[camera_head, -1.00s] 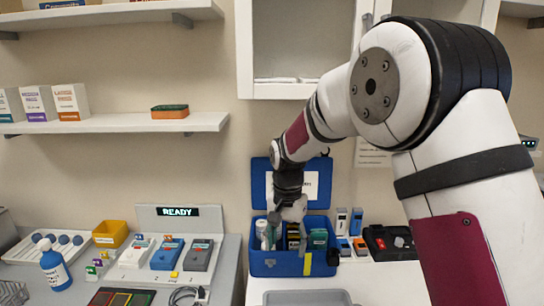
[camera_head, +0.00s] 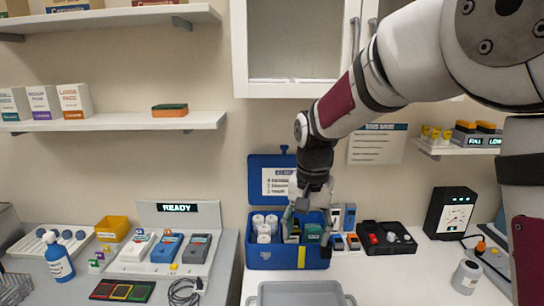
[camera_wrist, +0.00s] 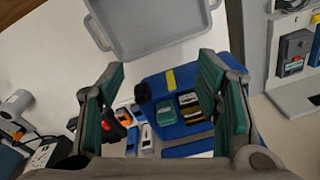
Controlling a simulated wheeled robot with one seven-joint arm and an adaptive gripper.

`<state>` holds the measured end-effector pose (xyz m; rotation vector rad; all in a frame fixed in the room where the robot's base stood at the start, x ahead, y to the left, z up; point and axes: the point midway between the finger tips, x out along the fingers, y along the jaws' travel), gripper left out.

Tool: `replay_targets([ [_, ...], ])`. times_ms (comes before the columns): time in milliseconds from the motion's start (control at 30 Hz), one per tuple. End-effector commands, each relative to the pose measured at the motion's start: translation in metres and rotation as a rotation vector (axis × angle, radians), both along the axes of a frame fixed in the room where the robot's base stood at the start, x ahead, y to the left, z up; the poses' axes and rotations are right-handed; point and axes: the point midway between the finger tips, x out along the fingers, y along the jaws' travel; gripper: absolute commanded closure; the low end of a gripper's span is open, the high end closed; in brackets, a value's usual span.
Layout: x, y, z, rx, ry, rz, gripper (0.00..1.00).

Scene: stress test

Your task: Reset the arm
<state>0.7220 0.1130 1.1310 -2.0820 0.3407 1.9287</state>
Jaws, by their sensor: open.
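My gripper (camera_wrist: 162,105) is open and empty in the wrist view, its green-padded fingers spread wide. In the head view my gripper (camera_head: 308,195) hangs just above the open blue case (camera_head: 288,257). The case's lid stands up behind it with a white label sheet (camera_head: 279,182). White rolls (camera_head: 264,228) and a green box (camera_head: 312,233) sit inside the case; the green box also shows between the fingers in the wrist view (camera_wrist: 166,112). My gripper hides part of the case's contents.
A grey tray (camera_head: 300,296) lies in front of the case. A black case with a red part (camera_head: 386,238), a gauge box (camera_head: 452,212) and a grey jar (camera_head: 466,277) stand to the right. A device dock (camera_head: 178,218) stands left. A wall cabinet (camera_head: 295,90) hangs above.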

Motion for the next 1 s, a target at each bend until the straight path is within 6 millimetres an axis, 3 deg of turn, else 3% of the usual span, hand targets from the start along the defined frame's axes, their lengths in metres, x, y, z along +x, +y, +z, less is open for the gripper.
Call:
replay_targets([
  [167,-0.036,-0.026,0.04,0.004,-0.062,0.05,0.42],
  [300,-0.076,-0.049,0.069,-0.001,-0.119,0.106,0.42],
  [500,-0.138,-0.077,0.094,-0.023,-0.201,0.184,0.42],
  [800,-0.226,-0.106,0.098,-0.08,-0.314,0.296,0.42],
  [1000,-0.259,-0.114,0.089,-0.113,-0.357,0.344,0.42],
])
